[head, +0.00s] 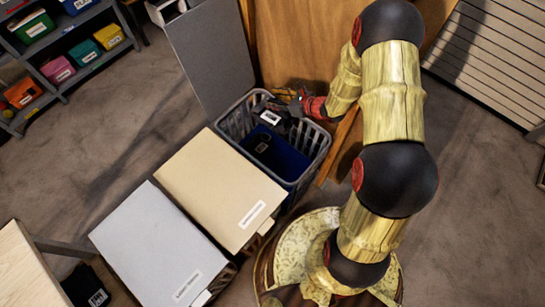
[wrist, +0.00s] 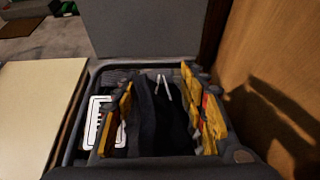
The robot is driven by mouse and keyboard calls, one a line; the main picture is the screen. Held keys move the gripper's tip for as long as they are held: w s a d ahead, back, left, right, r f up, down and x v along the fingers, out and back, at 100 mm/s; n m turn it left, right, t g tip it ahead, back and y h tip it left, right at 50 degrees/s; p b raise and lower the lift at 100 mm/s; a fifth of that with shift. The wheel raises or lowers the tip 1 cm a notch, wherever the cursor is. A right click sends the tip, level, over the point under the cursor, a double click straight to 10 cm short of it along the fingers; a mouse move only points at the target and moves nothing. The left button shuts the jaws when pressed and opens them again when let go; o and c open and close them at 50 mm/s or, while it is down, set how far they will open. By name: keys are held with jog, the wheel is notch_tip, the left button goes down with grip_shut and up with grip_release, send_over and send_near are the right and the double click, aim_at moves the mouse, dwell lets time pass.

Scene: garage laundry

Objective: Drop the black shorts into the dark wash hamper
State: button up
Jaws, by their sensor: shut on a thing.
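My gripper (head: 287,105) reaches over the back right part of an open grey basket-like hamper (head: 231,122) with a raised dark grey lid (head: 205,60). In the wrist view, its yellow fingers (wrist: 162,112) are shut on the black shorts (wrist: 172,120), which have white drawstring ends at the top. The shorts are inside the hamper's outline, but I cannot tell whether they touch its contents. A dark blue cloth (head: 280,155) lies in the hamper. I cannot read any label naming this hamper.
Two closed hampers, one with a beige lid (head: 215,185) and one with a pale grey lid (head: 150,240), stand at the front left. A wooden panel (head: 300,50) is close behind and to the right. A shelf of coloured bins (head: 60,70) stands at the far left.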

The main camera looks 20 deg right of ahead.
jog(key=shift+f+b, duration=1.45)
jog(key=shift+f, duration=1.05)
jog(key=o, duration=1.4)
jog(key=v, duration=1.2)
